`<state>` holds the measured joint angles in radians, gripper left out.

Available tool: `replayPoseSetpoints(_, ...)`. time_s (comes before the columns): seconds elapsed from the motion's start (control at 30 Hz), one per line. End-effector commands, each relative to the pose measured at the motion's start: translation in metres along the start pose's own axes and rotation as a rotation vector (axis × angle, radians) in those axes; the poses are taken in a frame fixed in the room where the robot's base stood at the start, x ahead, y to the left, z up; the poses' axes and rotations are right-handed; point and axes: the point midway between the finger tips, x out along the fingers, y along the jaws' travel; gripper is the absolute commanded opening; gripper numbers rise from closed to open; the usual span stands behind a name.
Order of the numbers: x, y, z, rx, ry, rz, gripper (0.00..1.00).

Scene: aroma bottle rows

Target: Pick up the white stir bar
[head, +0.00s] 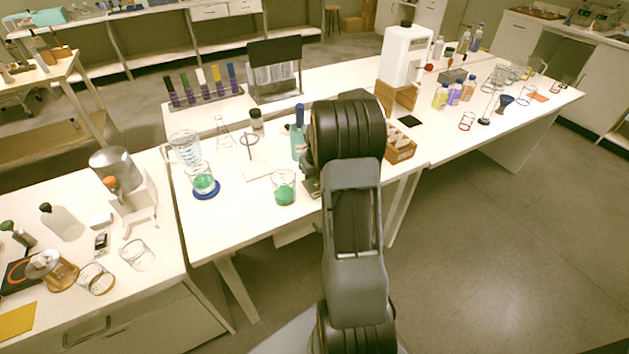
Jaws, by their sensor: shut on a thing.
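My gripper (312,187) is low over the middle table, mostly hidden behind my own arm. Only its dark left edge shows, just right of a glass beaker with green liquid (284,188). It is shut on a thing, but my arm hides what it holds. I cannot make out the white stir bar anywhere in the head view. A second beaker with green liquid (202,180) stands on a round blue base (207,191) farther left.
A teal bottle with a blue cap (299,143) stands close behind my gripper. An empty flask (223,135) and a ring stand (251,158) are to the left. A wooden box of bottles (401,146) is right of my arm. The table's front edge is near.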

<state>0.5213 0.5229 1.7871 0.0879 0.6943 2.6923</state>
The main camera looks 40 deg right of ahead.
Motion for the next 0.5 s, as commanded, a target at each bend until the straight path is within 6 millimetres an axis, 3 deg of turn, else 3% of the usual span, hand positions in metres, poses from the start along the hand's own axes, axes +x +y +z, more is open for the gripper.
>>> replayPoseSetpoints(0.13, -0.0001, 0.0, 0.0, 0.0, 0.0, 0.0, 0.0)
replayPoseSetpoints(0.5, -0.0029, -0.0001, 0.0006, 0.0, -0.001, 0.0, 0.0)
